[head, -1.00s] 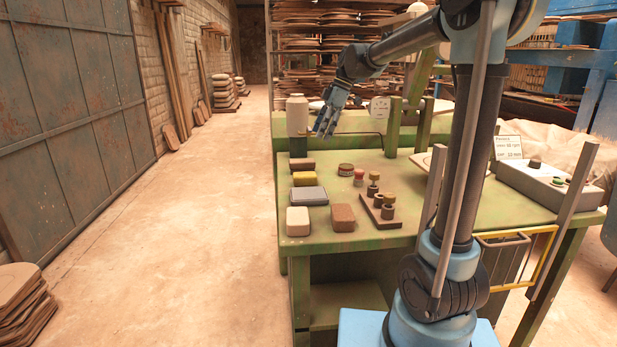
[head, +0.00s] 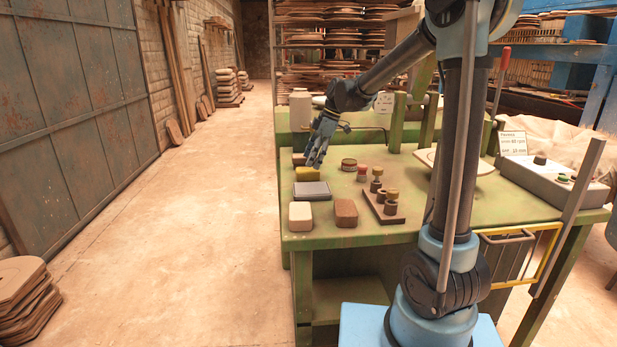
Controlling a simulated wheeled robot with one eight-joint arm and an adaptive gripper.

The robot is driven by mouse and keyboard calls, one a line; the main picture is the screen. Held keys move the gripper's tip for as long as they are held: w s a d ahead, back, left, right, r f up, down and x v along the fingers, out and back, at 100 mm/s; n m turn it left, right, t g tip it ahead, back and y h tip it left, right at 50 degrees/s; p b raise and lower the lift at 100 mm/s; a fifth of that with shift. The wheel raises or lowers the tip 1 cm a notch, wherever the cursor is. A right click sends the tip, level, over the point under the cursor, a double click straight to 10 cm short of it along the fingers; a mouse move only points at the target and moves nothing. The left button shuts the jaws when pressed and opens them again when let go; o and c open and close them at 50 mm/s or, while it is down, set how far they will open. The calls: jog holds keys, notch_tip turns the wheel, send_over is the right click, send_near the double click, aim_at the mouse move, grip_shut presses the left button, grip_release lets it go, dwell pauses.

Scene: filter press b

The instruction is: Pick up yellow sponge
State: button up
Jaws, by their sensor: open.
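The yellow sponge (head: 307,175) lies on the green table (head: 420,222), near its left edge, between a brown block behind and a grey pad in front. My gripper (head: 316,162) is open and points down right above the sponge. Its fingers cover part of the sponge's far side. I cannot tell whether the fingertips touch it.
The grey pad (head: 311,190), a cream block (head: 300,215) and a brown block (head: 346,212) sit in front. A round tin (head: 348,165), a red-topped jar (head: 362,173) and a wooden rack with knobs (head: 384,205) stand to the right. A control box (head: 550,182) stands at far right.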

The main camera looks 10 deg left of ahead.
aim_at(308, 169)
jog(key=x, duration=0.5)
jog(key=shift+s+d, duration=0.1)
jog(key=shift+s, duration=0.2)
jog(key=c, duration=1)
